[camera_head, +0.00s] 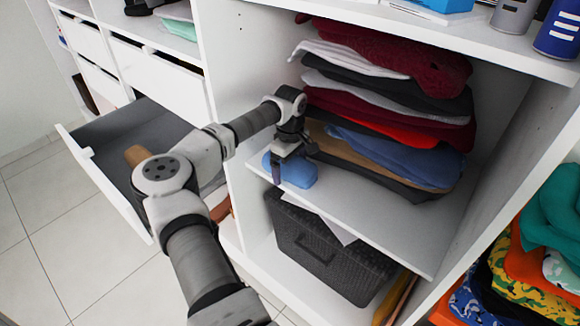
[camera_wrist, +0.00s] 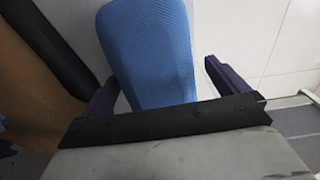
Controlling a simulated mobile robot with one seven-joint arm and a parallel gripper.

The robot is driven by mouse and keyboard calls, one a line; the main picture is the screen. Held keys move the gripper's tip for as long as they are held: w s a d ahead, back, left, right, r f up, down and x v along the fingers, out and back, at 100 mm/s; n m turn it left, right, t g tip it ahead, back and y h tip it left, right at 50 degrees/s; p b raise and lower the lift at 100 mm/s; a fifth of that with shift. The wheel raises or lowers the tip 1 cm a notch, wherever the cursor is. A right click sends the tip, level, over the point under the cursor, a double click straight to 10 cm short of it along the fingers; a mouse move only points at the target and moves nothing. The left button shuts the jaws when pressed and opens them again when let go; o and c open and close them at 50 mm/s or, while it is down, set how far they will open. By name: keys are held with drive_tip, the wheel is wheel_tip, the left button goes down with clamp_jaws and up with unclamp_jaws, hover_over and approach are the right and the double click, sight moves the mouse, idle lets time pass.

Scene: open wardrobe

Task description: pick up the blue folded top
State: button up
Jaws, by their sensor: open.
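A small light-blue folded piece (camera_head: 297,173) lies on the shelf at the left front of the clothes stack. It also shows in the wrist view (camera_wrist: 150,50) as ribbed cloth with a rounded end, between my two purple fingers. My gripper (camera_head: 292,160) is open above it, one finger on each side; its palm hides the near end of the piece. I cannot tell whether the fingers touch it. Another blue garment (camera_head: 400,160), darker, is folded within the stack, with clothes above and below it.
The tall stack of folded clothes (camera_head: 395,85) stands close to the right of my gripper. The shelf's bare front (camera_head: 400,235) is free. A dark lidded box (camera_head: 325,250) sits below. An open drawer (camera_head: 75,145) juts out at the left.

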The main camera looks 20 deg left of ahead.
drive_tip(key=c, duration=1.1)
drive_tip(key=shift+r, duration=0.15)
